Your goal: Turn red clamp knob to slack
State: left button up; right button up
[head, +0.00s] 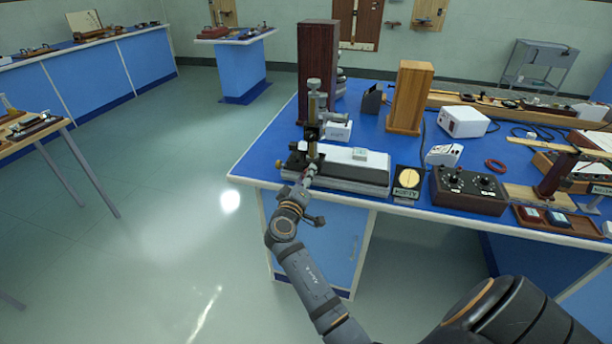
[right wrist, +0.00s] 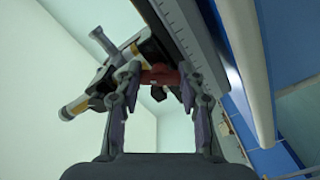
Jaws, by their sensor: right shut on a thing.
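The red clamp knob (right wrist: 157,77) shows in the right wrist view between the fingertips of my right gripper (right wrist: 162,84). The gripper is shut on it, one finger on each side. In the head view my right gripper (head: 306,180) reaches the front left end of the instrument bed on the blue bench. The knob is mostly hidden by the gripper there. A grey and brass upright instrument (head: 314,122) stands just behind it. My left gripper is in neither view.
A white-topped dark bed (head: 345,168) runs right along the blue bench (head: 262,157). Beside it are a yellow-dial meter (head: 407,180) and a dark box with two knobs (head: 468,190). A dark red tall block (head: 317,60) stands behind.

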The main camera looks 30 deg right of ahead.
jog(key=shift+n+p, duration=1.3)
jog(key=shift+n, duration=2.1)
jog(key=o, duration=1.2)
